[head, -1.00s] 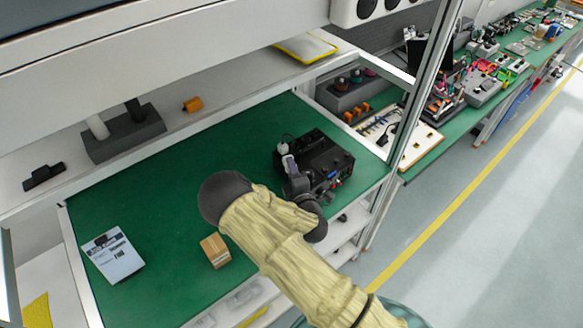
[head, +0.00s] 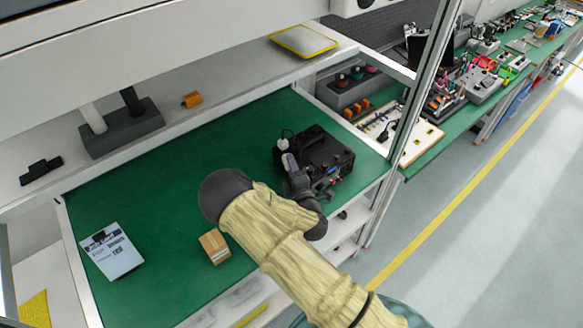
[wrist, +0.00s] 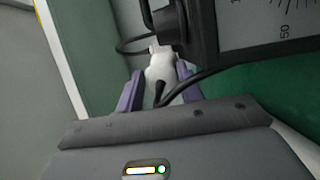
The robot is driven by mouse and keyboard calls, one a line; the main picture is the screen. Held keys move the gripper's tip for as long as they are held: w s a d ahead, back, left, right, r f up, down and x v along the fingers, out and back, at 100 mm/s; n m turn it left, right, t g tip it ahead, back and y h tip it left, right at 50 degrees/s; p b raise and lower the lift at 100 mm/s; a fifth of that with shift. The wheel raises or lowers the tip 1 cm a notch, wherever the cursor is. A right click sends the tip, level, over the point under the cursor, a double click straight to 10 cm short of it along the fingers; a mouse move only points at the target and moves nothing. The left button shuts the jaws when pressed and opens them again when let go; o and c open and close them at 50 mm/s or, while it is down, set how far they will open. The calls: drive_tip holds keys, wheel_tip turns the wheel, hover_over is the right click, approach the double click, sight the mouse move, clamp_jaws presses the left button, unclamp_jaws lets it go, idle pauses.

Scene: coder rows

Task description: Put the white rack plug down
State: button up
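The white rack plug (wrist: 160,72) sits between the two purple fingers of my gripper (wrist: 160,80) in the wrist view. The fingertips flank it closely, and I cannot tell whether both press on it. A black cable runs from the plug to the right. In the head view my gripper (head: 289,162) is at the left side of a black box unit (head: 328,155) on the green bench. A small white piece, which looks like the plug (head: 286,134), shows just beyond the fingers. What lies under the plug is hidden.
A cardboard box (head: 214,246) and a printed sheet (head: 112,252) lie on the green bench top (head: 165,205). The bench between the sheet and the black unit is mostly clear. A shelf (head: 225,95) overhangs the back, and a metal post (head: 425,85) stands at the right.

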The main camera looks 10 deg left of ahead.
drive_tip(key=shift+f, duration=0.15)
drive_tip(key=r+b+v, duration=0.1)
drive_tip(key=b+v, duration=0.2)
drive_tip(key=v, duration=0.9)
drive_tip(key=shift+r, duration=0.15)
idle(0.3)
drive_tip(key=o, duration=1.3)
drive_tip(key=shift+d, duration=0.1)
